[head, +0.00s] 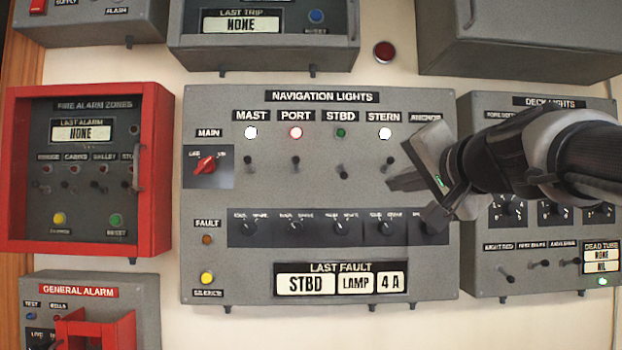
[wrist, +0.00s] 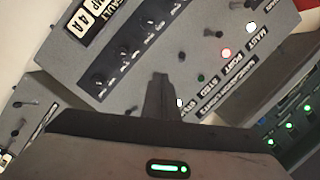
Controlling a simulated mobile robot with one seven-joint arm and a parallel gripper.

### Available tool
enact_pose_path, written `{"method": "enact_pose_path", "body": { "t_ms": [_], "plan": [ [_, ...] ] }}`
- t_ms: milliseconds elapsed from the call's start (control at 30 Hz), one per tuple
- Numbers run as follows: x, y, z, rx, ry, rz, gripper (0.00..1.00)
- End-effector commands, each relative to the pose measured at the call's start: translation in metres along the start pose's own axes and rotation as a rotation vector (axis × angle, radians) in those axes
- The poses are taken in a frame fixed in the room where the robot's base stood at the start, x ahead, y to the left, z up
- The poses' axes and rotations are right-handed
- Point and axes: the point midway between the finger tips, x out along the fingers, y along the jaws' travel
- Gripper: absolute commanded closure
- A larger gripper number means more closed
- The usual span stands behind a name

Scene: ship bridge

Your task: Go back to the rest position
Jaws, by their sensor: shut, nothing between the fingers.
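My gripper (head: 394,184) reaches in from the right in front of the navigation lights panel (head: 215,272). Its fingers are shut with nothing between them, near the stern switch (head: 388,160). In the wrist view the closed fingers (wrist: 160,92) point at the same panel (wrist: 137,68). I cannot tell whether the fingertips touch the panel. The gripper and arm hide the anchor column and part of the panel's right edge.
The mast (head: 251,132), port (head: 295,132) and stern (head: 385,132) lamps are lit; the starboard lamp (head: 341,132) is dark green. The deck lights panel (head: 478,275) is partly behind my arm. A red fire alarm box (head: 155,170) stands left; grey boxes (head: 510,40) hang above.

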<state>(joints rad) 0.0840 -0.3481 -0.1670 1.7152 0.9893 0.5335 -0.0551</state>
Motion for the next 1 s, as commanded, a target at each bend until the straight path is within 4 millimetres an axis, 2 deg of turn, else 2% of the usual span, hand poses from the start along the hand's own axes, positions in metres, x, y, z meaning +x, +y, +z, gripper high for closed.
{"method": "enact_pose_path", "body": {
  "t_ms": [467, 567, 667, 767, 900, 1000],
  "plan": [
    [-0.001, 0.001, 0.000, -0.001, 0.000, 0.000, 1.00],
    [-0.002, 0.004, 0.007, -0.012, -0.014, 0.009, 1.00],
    [-0.007, 0.020, 0.035, -0.056, -0.072, 0.049, 1.00],
    [-0.019, 0.052, 0.085, -0.143, -0.181, 0.124, 1.00],
    [-0.051, 0.115, 0.167, -0.304, -0.374, 0.260, 1.00],
    [-0.082, 0.162, 0.215, -0.421, -0.503, 0.357, 1.00]
  ]
}}
